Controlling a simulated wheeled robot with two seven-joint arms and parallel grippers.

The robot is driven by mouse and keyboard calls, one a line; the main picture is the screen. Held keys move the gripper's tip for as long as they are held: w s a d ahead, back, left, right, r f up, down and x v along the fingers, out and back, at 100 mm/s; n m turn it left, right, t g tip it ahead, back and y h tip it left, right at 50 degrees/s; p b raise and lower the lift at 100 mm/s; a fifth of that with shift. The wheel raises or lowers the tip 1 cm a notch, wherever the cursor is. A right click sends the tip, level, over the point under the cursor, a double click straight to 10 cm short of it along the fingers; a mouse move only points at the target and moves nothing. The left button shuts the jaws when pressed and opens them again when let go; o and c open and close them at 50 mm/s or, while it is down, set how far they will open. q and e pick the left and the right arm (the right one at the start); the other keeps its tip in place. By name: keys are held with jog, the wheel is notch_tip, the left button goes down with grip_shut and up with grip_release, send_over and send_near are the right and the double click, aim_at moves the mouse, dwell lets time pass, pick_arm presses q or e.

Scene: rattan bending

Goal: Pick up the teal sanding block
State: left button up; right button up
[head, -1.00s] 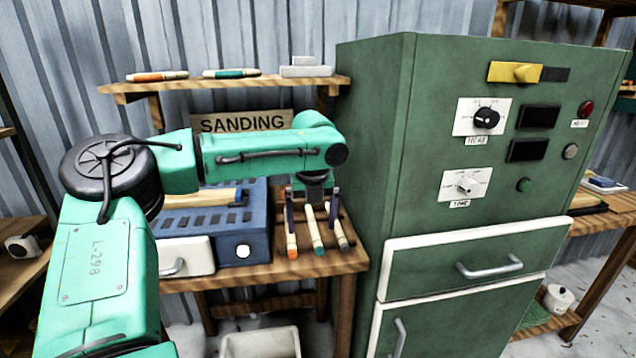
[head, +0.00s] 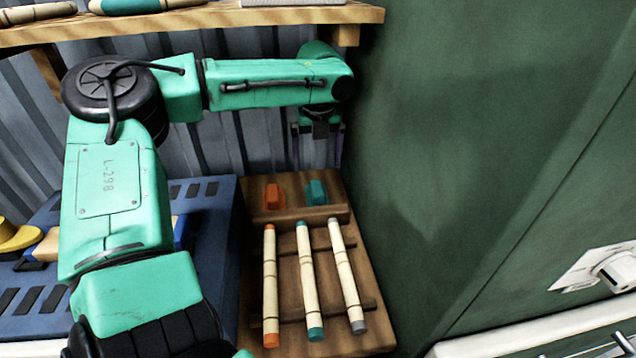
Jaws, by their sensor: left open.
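The teal sanding block (head: 316,192) sits on the wooden bench top toward the back, behind a low wooden strip. An orange block (head: 273,197) sits just to its left. My left gripper (head: 318,162) points down above and behind the teal block. Its two dark fingers are apart with nothing between them. How far the gripper is from the block is hard to tell. My right gripper is not in view.
Three rattan poles with orange (head: 270,285), teal (head: 310,280) and grey (head: 347,275) ends lie on a rack in front of the blocks. A green cabinet (head: 450,150) stands close on the right. A wooden shelf (head: 215,17) hangs above. A blue slotted unit (head: 215,240) is at left.

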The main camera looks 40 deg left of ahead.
aim_at(317, 188)
pick_arm(q)
jog(key=f, duration=1)
jog(key=shift+w+a, duration=0.15)
jog(key=shift+a, duration=0.05)
jog(key=c, duration=1.4)
notch_tip(317, 188, up, 10)
jog(key=shift+r, duration=0.1)
jog(key=shift+c, duration=0.3)
